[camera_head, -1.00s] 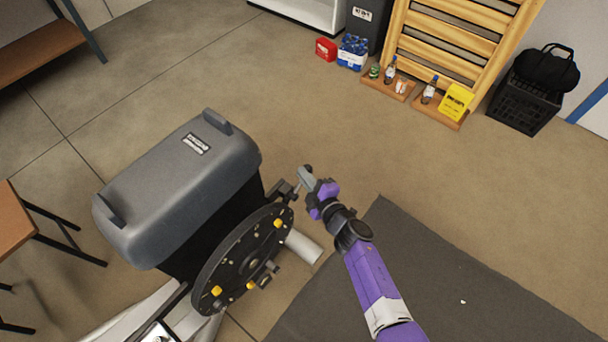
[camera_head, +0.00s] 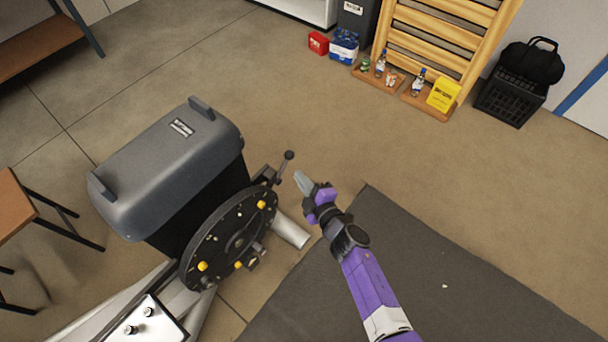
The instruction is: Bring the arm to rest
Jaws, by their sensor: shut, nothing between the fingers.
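My arm in purple and white reaches up from the bottom right in the head view. My gripper (camera_head: 301,181) is at its end, shut and empty. It points up and left, over the floor. It is just right of the elliptical machine's black round disc (camera_head: 232,241) and below a small lever with a ball knob (camera_head: 287,161). A narrow gap shows between the gripper and the lever.
The elliptical's grey housing (camera_head: 160,170) stands at the left. A dark mat (camera_head: 430,265) lies under my arm. A wooden rack (camera_head: 440,40), small trays with bottles (camera_head: 418,82) and a black crate (camera_head: 510,97) stand at the back. The middle floor is clear.

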